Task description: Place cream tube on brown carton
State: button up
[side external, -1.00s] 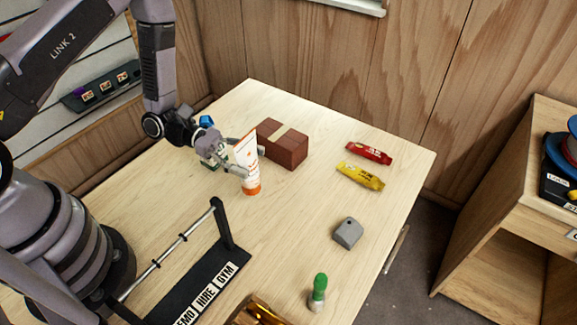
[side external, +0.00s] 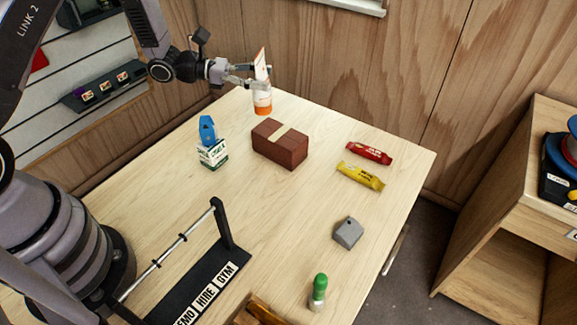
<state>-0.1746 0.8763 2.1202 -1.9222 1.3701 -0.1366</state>
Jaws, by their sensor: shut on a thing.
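The cream tube (side external: 263,97), white with an orange cap at its lower end, is held upright in my gripper (side external: 257,80). My gripper is shut on it from the left side. The tube appears raised above the table, and in the picture it is above the brown carton. The brown carton (side external: 280,148) sits on the table with a pale strip of tape across its top. Its top is bare. The tube and the carton are apart.
A white and green box (side external: 213,153) with a blue item (side external: 207,130) by it stands left of the carton. Red (side external: 369,153) and yellow (side external: 361,176) bars lie right. A grey block (side external: 347,233), green-capped bottle (side external: 319,292) and black rack (side external: 205,280) are nearer.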

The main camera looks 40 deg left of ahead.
jog(key=shift+w+d+f, duration=0.15)
jog(key=shift+w+f, duration=0.6)
jog(key=shift+f, duration=0.7)
jog(key=shift+w+d+f, duration=0.2)
jog(key=shift+w+f, duration=0.55)
jog(key=shift+f, duration=0.75)
jog(key=shift+w+d+f, duration=0.15)
jog(key=shift+w+f, duration=0.6)
jog(key=shift+f, duration=0.7)
jog(key=shift+f, duration=0.1)
jog(key=o, duration=1.2)
jog(key=shift+c, duration=0.2)
